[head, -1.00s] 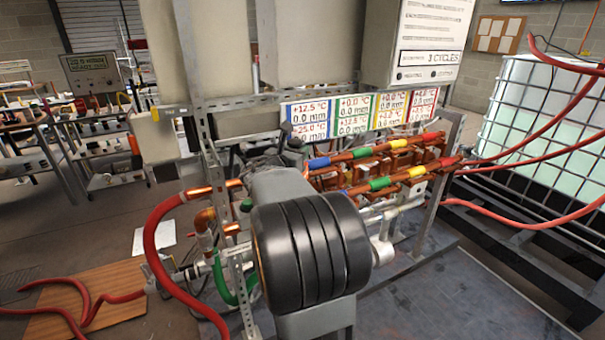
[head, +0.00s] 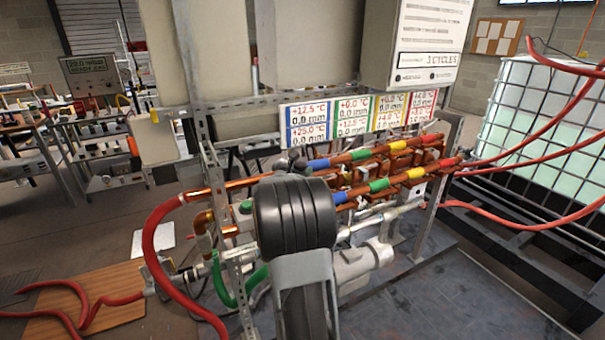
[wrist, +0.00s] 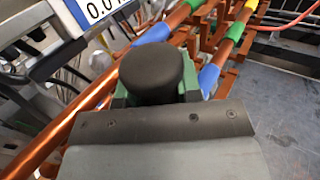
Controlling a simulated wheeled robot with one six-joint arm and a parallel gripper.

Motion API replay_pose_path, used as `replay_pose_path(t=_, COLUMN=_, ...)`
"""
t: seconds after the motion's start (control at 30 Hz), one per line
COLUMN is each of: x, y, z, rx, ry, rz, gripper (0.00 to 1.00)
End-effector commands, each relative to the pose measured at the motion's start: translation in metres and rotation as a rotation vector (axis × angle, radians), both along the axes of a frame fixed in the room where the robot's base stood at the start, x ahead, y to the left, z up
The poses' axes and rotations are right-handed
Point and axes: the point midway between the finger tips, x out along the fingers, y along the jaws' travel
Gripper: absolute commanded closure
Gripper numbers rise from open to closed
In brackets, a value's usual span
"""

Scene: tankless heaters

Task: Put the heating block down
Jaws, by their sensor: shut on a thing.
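In the wrist view, a green block with a rounded black top (wrist: 151,72), which I take to be the heating block, sits right at the front of my gripper (wrist: 152,122). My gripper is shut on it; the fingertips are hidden. The block is over or close beside the copper pipes with blue and green bands (wrist: 213,68); I cannot tell whether it touches them. In the head view, my arm hides most of the gripper and block, close to the left part of the banded pipes (head: 375,153).
A row of temperature labels (head: 357,117) hangs above the pipes on a metal frame (head: 233,290). A red hose (head: 153,240) curves at the left; more red hoses run right to a caged white tank (head: 545,130). The dark floor plate (head: 430,300) in front is clear.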

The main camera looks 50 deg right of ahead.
Motion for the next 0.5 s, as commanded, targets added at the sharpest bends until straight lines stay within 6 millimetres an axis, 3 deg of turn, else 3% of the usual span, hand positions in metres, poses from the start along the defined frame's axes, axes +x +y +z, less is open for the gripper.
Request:
replay_pose_path(t=0.43, x=0.0002, y=0.0001, z=-0.0036, rx=-0.005, ry=-0.005, rz=0.0, gripper=1.0)
replay_pose_path(t=0.47, x=0.0001, y=0.0001, z=-0.0046, rx=-0.002, ry=-0.001, rz=0.0, gripper=0.66)
replay_pose_path(t=0.5, x=0.0001, y=0.0001, z=-0.004, rx=-0.002, ry=-0.001, rz=0.0, gripper=0.62)
